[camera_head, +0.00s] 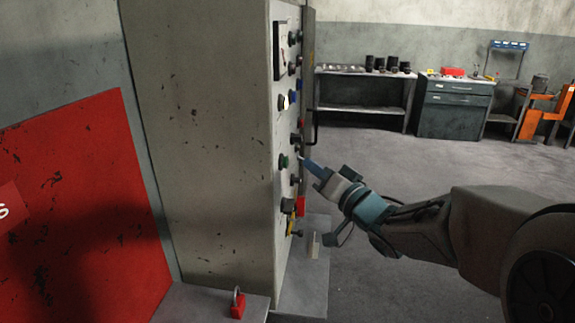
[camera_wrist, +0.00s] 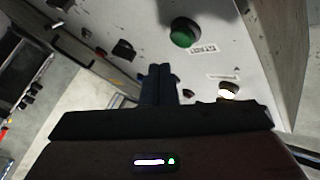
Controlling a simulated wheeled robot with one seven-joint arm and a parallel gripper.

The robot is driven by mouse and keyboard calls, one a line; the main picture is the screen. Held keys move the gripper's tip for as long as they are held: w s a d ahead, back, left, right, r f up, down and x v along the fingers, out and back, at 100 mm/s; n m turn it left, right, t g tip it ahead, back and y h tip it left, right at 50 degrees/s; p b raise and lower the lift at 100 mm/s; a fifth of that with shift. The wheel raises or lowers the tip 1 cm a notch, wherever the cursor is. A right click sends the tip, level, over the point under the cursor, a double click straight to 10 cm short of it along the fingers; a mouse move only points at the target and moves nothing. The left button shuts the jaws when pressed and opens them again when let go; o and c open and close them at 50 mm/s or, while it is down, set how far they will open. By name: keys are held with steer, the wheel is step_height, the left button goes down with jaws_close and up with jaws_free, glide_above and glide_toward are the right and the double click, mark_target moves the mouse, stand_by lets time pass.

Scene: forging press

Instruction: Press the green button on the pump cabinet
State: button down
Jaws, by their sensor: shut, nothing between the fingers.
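The pump cabinet (camera_head: 205,150) is a tall, worn beige box with a column of buttons and knobs on its right-facing panel. The green button (camera_head: 283,161) sits about midway down that panel. In the wrist view the green button (camera_wrist: 185,33) is a round green cap in a dark collar, with a small label beside it. My gripper (camera_head: 306,163) is shut and empty, its fingertips just right of the green button in the head view. In the wrist view the shut fingers (camera_wrist: 159,72) point at the panel, below and left of the button, apparently not touching it.
Close by on the panel are a white button (camera_wrist: 228,90), dark knobs (camera_wrist: 122,50) and a red part (camera_head: 300,206). A red padlock (camera_head: 238,304) lies on the ledge at the cabinet's foot. Benches (camera_head: 365,95) stand far back; the floor between is clear.

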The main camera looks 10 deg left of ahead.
steer(key=shift+a, duration=0.9)
stand_by(1.4)
steer(key=shift+a+b, duration=0.3)
steer(key=shift+a, duration=0.1)
steer(key=shift+a, duration=0.45)
stand_by(0.6)
stand_by(0.3)
steer(key=shift+d, duration=0.75)
steer(key=shift+d, duration=0.1)
steer(key=d, duration=0.5)
steer(key=shift+p, duration=0.35)
